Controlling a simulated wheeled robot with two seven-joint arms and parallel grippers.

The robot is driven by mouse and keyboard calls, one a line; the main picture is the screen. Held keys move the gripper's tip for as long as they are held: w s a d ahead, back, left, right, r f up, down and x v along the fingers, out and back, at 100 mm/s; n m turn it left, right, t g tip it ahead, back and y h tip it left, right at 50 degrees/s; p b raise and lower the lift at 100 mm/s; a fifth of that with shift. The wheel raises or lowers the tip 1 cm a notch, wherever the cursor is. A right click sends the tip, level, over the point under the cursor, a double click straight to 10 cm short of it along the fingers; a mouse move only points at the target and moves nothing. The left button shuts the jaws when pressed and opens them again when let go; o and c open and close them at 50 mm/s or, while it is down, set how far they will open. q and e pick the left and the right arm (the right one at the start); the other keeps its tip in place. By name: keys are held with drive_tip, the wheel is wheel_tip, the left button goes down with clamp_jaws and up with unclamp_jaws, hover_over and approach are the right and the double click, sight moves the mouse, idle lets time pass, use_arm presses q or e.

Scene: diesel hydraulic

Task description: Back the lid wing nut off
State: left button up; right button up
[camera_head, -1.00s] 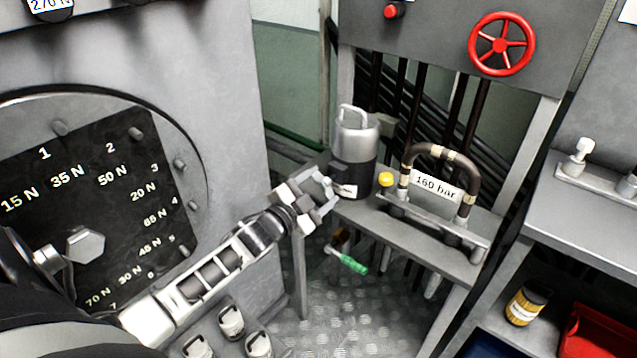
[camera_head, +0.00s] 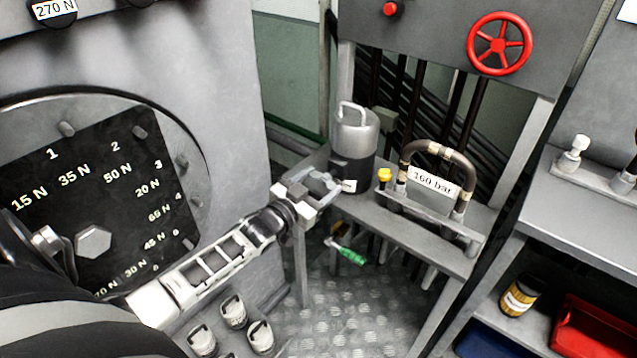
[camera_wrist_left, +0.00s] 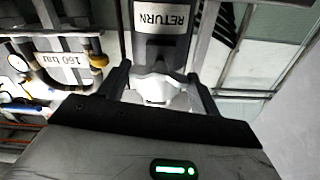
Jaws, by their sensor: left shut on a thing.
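The canister (camera_head: 353,130) stands upright on the grey bench, with a bright metal top, a loop handle and a dark lower body. In the left wrist view its dark part (camera_wrist_left: 163,48) carries a "RETURN" label. My left gripper (camera_head: 322,184) is at the canister's left side, low down. In the left wrist view its dark fingers stand either side of a pale winged piece, the wing nut (camera_wrist_left: 158,92), and are shut on it. Finger contact is partly hidden in the head view. My right gripper is not in view.
A hose loop tagged "160 bar" (camera_head: 432,183) and a yellow-capped fitting (camera_head: 384,175) stand right of the canister on the bench (camera_head: 400,217). A green-handled tool (camera_head: 350,255) hangs below its edge. The round-dial panel (camera_head: 110,200) is close on the left.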

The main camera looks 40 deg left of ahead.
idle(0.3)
use_arm(q)
drive_tip(key=o, duration=1)
drive_tip(key=s, duration=0.5)
drive_tip(key=s+a, duration=0.1)
drive_tip(key=s, duration=1)
drive_tip(key=shift+a, duration=0.15)
drive_tip(key=s+d+f+g, duration=0.2)
drive_tip(key=d+f, duration=0.1)
drive_tip(key=d, duration=0.4)
drive_tip(key=s+d+f+g+h, duration=0.1)
drive_tip(key=s+d+f+g, duration=0.2)
drive_tip(key=d, duration=0.4)
drive_tip(key=s+d+f+g, duration=0.2)
drive_tip(key=s+d+f, duration=0.1)
drive_tip(key=d, duration=0.4)
drive_tip(key=shift+s+f+g+h, duration=0.3)
drive_tip(key=shift+f+g, duration=0.1)
drive_tip(key=shift+f, duration=0.3)
